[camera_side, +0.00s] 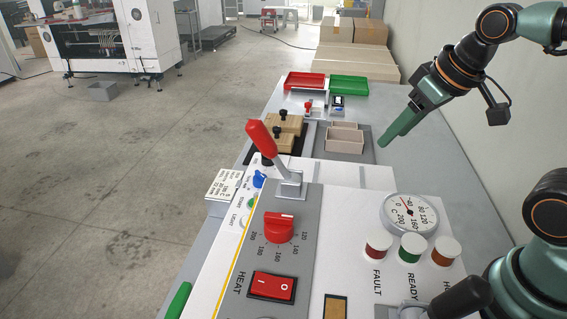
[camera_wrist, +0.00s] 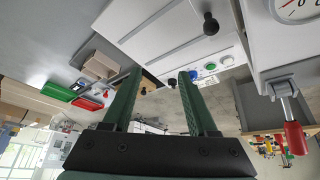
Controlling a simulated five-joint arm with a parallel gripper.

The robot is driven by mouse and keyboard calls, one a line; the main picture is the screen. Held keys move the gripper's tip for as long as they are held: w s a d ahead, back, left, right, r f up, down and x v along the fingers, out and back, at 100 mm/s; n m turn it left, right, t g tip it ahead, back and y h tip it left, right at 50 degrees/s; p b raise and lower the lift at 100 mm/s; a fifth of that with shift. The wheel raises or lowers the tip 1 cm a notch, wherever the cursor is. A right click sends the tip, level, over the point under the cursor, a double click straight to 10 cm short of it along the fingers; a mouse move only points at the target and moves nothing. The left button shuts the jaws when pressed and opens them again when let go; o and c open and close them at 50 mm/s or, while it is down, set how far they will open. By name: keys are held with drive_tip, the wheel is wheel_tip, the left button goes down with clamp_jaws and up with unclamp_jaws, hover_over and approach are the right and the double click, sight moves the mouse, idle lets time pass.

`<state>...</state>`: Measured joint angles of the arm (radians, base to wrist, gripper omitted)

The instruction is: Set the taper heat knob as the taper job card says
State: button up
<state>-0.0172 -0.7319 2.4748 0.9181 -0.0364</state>
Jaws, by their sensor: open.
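The taper heat knob is probably the red dial knob (camera_side: 279,228) on the grey strip of the panel, above the word HEAT. A scale from 120 to 200 runs round its near side. A short white mark shows at its far edge, but I cannot tell its exact setting. A white card (camera_side: 223,184) with small print lies at the panel's left edge, too small to read. My gripper (camera_side: 383,141) is raised at the upper right, well away from the knob. Its two green fingers are apart and empty in the wrist view (camera_wrist: 160,76). The knob is not visible there.
A red-handled lever (camera_side: 262,139) stands just beyond the knob. A red rocker switch (camera_side: 272,287) is in front. A round gauge (camera_side: 410,212) and several lamps, including FAULT (camera_side: 377,248), are to the right.

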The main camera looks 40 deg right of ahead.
drive_tip(key=w+a+r+n+g+y, duration=0.15)
drive_tip(key=a+r+n, duration=0.25)
drive_tip(key=a+n, duration=0.4)
drive_tip(key=n+g+h, duration=0.2)
drive_tip(key=n+g, duration=0.3)
drive_tip(key=n, duration=1.6)
approach(276, 215)
drive_tip(key=f, duration=0.6)
drive_tip(key=s+f, duration=0.1)
drive_tip(key=f, duration=0.2)
drive_tip(key=shift+d+f, duration=0.25)
drive_tip(key=shift+f, duration=0.15)
clamp_jaws()
drive_tip(key=shift+w, duration=0.1)
